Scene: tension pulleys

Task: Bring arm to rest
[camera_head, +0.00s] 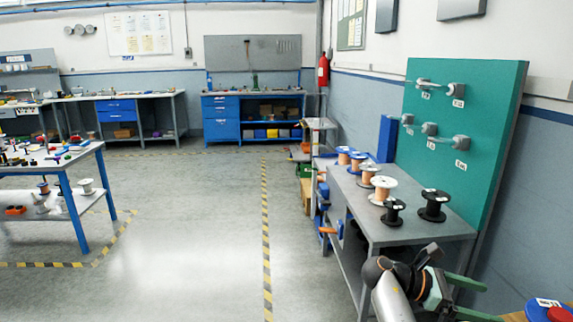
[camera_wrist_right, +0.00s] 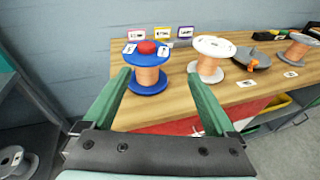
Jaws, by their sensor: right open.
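My right arm (camera_head: 392,290) comes in at the lower right of the head view. Its gripper (camera_head: 484,300) has green fingers and points right, past the grey table's near end. In the right wrist view the gripper (camera_wrist_right: 158,76) is open, its fingers spread wide with nothing held. A blue-flanged spool with copper wire and a red piece on top (camera_wrist_right: 147,82) stands on a wooden table just beyond, framed between the fingertips. I cannot tell the exact gap. My left arm and gripper are not in view.
A grey table (camera_head: 430,229) with several spools and a green pegboard (camera_head: 480,120) stand close to my right arm. The floor (camera_head: 190,240) at centre-left is clear.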

